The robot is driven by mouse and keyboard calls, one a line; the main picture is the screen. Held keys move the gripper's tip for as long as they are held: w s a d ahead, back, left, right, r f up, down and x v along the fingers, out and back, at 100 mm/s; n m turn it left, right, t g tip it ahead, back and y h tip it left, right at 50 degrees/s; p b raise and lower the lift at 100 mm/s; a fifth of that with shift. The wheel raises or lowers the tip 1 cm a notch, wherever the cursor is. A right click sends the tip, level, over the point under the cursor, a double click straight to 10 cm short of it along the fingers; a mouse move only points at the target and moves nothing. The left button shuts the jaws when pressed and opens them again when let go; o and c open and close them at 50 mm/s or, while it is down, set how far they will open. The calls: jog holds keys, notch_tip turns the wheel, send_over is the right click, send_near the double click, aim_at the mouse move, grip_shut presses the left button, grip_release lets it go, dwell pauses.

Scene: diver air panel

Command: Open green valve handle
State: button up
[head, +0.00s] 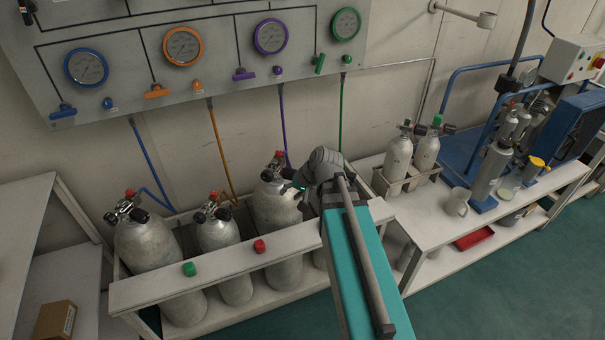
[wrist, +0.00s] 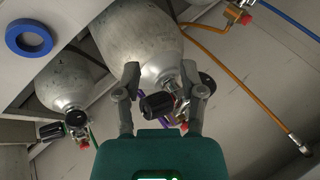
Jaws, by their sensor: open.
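The green valve handle (head: 319,64) is on the wall panel, below and left of the green-rimmed gauge (head: 346,23). It stands steeply, slightly tilted, while the blue, orange and purple handles lie nearly level. It does not show in the wrist view. My gripper is low at the cylinder rack, well below the panel, and my own arm mostly hides it in the head view. In the wrist view my gripper (wrist: 160,68) is open, its fingers apart over a grey cylinder (wrist: 135,35) and its valve with a black knob (wrist: 157,104). Contact cannot be told.
A green hose (head: 341,115) and a purple hose (head: 284,125) hang below the panel. The white rack rail (head: 215,262) carries green and red caps. A bench (head: 425,205) with two small cylinders stands right. An orange hose (wrist: 235,75) crosses the wrist view.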

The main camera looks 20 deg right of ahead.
jog(key=s+a+f+n+g+h, duration=0.3)
jog(key=s+a+n+g+h, duration=0.1)
jog(key=s, duration=0.5)
jog(key=shift+a+g+h, duration=0.3)
jog(key=shift+a+h, duration=0.1)
jog(key=shift+a, duration=0.15)
jog(key=shift+w, duration=0.1)
